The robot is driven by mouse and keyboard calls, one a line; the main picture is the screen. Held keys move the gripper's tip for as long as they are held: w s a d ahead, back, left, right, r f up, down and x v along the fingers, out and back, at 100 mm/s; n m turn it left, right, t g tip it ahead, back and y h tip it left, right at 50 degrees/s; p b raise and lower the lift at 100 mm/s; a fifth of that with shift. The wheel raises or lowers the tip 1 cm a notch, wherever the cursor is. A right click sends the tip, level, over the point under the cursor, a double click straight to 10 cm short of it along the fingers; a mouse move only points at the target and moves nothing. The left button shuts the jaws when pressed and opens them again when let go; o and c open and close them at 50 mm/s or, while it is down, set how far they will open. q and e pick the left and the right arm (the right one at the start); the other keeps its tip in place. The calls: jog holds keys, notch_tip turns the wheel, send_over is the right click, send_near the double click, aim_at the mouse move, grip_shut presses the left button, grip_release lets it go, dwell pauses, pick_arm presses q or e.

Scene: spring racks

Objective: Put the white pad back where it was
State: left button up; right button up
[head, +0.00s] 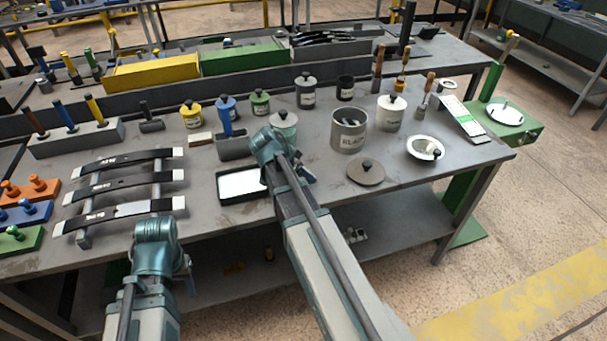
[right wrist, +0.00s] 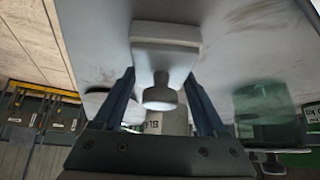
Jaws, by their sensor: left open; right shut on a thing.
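In the right wrist view, my right gripper (right wrist: 161,76) has its fingers on both sides of a pale knobbed piece. It looks like the white pad (right wrist: 166,32), a pale block with a round knob, seen against the grey tabletop. I cannot tell if the pad touches the table. In the head view my right wrist hides the right fingers and the pad. That wrist is just right of a black tray (head: 222,198) with a white inside. My left gripper (head: 157,240) is open and empty, in front of the rack of curved black strips (head: 120,211).
A grey block (head: 233,151) with a blue-handled tool stands behind the tray. A grey can (head: 348,132), a round lid (head: 366,172) and a white bowl (head: 419,146) are to the right. Small jars line the back. Colored blocks (head: 30,190) are at the left edge.

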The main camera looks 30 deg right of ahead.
jog(key=shift+f, duration=0.1)
jog(key=shift+f, duration=0.15)
jog(key=o, duration=1.1)
jog(key=shift+r, duration=0.25)
jog(key=shift+r+p, duration=0.25)
jog(key=shift+p, duration=0.05)
jog(key=p+v, duration=0.9)
jog(key=v, duration=0.2)
jog(key=shift+s+a+r, duration=0.1)
jog(key=shift+a+r, duration=0.1)
jog(key=shift+a, duration=0.05)
